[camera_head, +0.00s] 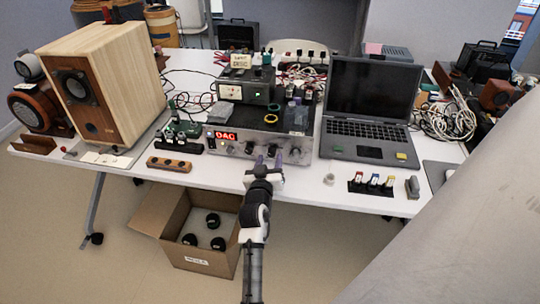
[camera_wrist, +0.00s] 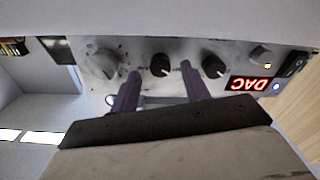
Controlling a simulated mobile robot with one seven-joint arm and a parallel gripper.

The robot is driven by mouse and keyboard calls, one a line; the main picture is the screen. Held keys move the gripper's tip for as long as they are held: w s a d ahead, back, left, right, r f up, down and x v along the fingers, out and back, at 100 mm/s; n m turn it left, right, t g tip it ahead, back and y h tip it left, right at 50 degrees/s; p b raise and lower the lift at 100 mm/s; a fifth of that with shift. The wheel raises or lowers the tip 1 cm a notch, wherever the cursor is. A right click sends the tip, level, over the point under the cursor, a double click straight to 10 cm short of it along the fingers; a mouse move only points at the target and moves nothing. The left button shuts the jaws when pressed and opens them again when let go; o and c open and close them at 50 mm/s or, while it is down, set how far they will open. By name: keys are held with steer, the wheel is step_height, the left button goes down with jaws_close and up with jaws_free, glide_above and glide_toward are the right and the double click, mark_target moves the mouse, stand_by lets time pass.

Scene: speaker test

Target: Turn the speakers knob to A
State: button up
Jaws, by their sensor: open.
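The silver amplifier (camera_head: 310,138) stands at the table's front edge, with a lit red "DAC" display (camera_head: 222,135). In the wrist view, its front panel appears upside down, with two black knobs, a left one (camera_wrist: 160,65) and a right one (camera_wrist: 213,67), between a large silver knob (camera_wrist: 103,63) and a smaller silver knob (camera_wrist: 260,54). Labels are too blurred to read, so I cannot tell which is the speakers knob. My gripper (camera_head: 268,160) is open, its two purple fingers pointing at the panel, one on each side of the left black knob. Contact is unclear.
A wooden speaker (camera_head: 118,75) stands left and a laptop (camera_head: 370,100) right. A dark meter unit (camera_head: 246,85) and a yellow ring (camera_head: 271,118) sit on the amplifier. A cardboard box (camera_head: 205,262) is below the table. Small coloured parts (camera_head: 373,181) lie front right.

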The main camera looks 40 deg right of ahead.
steer(key=shift+x, duration=0.85)
steer(key=c, duration=1)
steer(key=shift+f+b, duration=0.1)
steer(key=shift+b, duration=0.3)
steer(key=m+b, duration=0.3)
steer(key=shift+f, duration=0.15)
steer(key=m+b, duration=0.4)
steer(key=shift+m, duration=0.3)
